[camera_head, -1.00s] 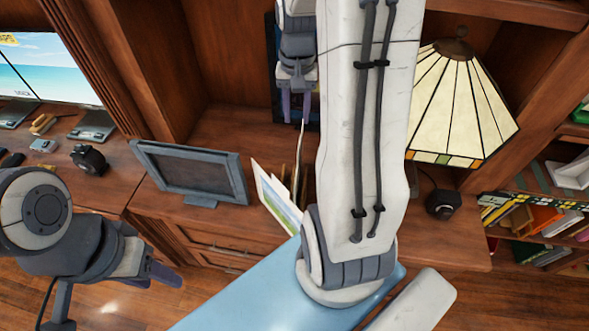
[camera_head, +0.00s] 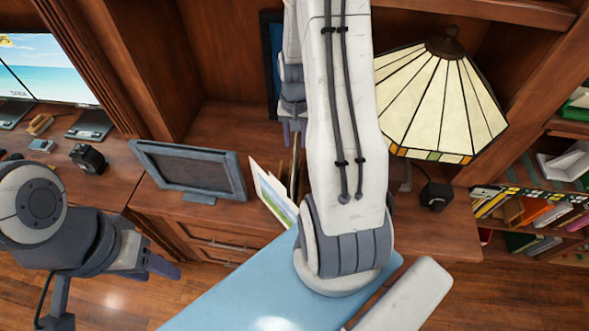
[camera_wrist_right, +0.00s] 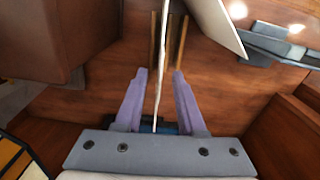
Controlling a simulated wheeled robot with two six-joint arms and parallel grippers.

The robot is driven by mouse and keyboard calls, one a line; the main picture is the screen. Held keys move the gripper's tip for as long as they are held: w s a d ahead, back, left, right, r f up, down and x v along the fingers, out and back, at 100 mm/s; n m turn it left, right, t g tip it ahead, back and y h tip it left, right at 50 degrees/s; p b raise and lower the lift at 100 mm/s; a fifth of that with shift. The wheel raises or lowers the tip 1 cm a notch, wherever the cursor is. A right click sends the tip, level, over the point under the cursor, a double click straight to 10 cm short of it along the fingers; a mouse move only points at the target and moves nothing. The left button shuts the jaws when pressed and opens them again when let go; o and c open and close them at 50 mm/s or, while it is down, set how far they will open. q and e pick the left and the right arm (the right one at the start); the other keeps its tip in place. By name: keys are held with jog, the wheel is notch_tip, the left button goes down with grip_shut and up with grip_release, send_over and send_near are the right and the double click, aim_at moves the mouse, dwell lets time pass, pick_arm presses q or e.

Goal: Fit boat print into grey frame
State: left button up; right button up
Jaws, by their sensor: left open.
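The grey frame (camera_head: 190,170) stands upright on the wooden cabinet and looks empty; part of it shows at the top right of the right wrist view (camera_wrist_right: 270,42). A print with a landscape picture (camera_head: 272,195) leans beside it, its back pale in the wrist view (camera_wrist_right: 215,22). I cannot tell which print shows the boat. A thin card (camera_wrist_right: 161,65), seen edge-on, stands between the fingers of my right gripper (camera_wrist_right: 160,78), which is open with gaps on both sides. My right gripper (camera_head: 293,132) is partly hidden by my arm. My left gripper (camera_head: 160,266) is open and empty, low at left.
Wooden rack bars (camera_wrist_right: 180,42) stand beside the card. A stained-glass lamp (camera_head: 440,105) and a black box (camera_head: 437,195) are right of my right arm. A dark framed picture (camera_head: 272,60) stands behind. A camera (camera_head: 88,158) and monitor (camera_head: 50,70) are at left.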

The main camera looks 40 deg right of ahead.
grip_shut()
dwell(1.4)
